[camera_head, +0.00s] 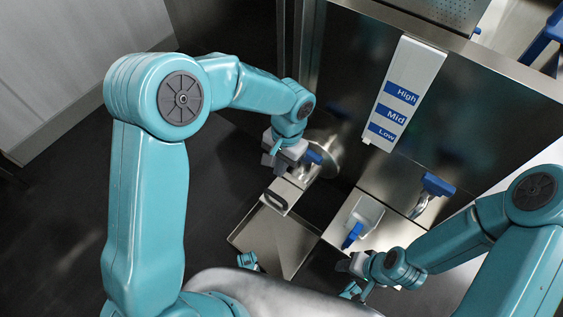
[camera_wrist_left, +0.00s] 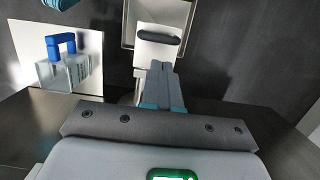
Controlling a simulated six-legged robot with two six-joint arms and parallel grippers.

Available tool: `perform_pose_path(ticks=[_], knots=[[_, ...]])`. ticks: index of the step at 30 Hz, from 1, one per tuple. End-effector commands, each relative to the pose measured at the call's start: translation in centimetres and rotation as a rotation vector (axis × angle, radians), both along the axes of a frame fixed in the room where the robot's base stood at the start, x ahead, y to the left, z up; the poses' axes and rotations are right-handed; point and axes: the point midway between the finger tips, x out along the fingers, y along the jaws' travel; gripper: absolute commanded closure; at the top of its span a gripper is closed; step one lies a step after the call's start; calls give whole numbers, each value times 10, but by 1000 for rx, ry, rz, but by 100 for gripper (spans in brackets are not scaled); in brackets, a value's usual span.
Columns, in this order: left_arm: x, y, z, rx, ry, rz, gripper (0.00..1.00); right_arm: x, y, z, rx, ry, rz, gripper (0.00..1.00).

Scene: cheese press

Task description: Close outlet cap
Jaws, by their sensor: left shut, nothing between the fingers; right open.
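A round metal fitting (camera_head: 325,158), which looks like the outlet cap, sits low on the steel wall in the head view. In the left wrist view the left gripper's fingers (camera_wrist_left: 163,84) are together and empty, pointing at a pale plate with a dark slot (camera_wrist_left: 158,40). My right gripper (camera_head: 351,266) is open at the lower right, away from the fitting.
A clear container with a blue handle (camera_head: 366,213) stands on a steel surface right of the fitting. A blue-handled tap (camera_head: 436,186) is farther right. A shallow steel tray (camera_head: 275,245) lies below the slotted plate. A High/Mid/Low panel (camera_head: 405,88) hangs above.

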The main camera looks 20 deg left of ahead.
Motion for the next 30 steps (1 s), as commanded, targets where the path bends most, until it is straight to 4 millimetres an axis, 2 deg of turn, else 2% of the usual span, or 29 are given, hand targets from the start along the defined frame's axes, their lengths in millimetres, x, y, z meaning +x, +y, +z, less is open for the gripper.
perform_pose_path(ticks=[1,3,9,12,18,30], knots=[[-3,1,-17,1,5,0,100,0,0,-8,0,0,0,57],[-6,2,-32,0,4,1,100,0,0,-13,0,0,0,57],[-12,5,-70,0,4,0,100,0,0,-26,0,0,0,57],[-14,6,-83,0,3,-1,100,0,0,-30,0,0,0,57],[-15,7,-95,-1,0,-3,100,0,0,-33,0,0,0,57],[-14,8,-95,-1,-1,-3,100,0,0,-33,0,0,0,57]])
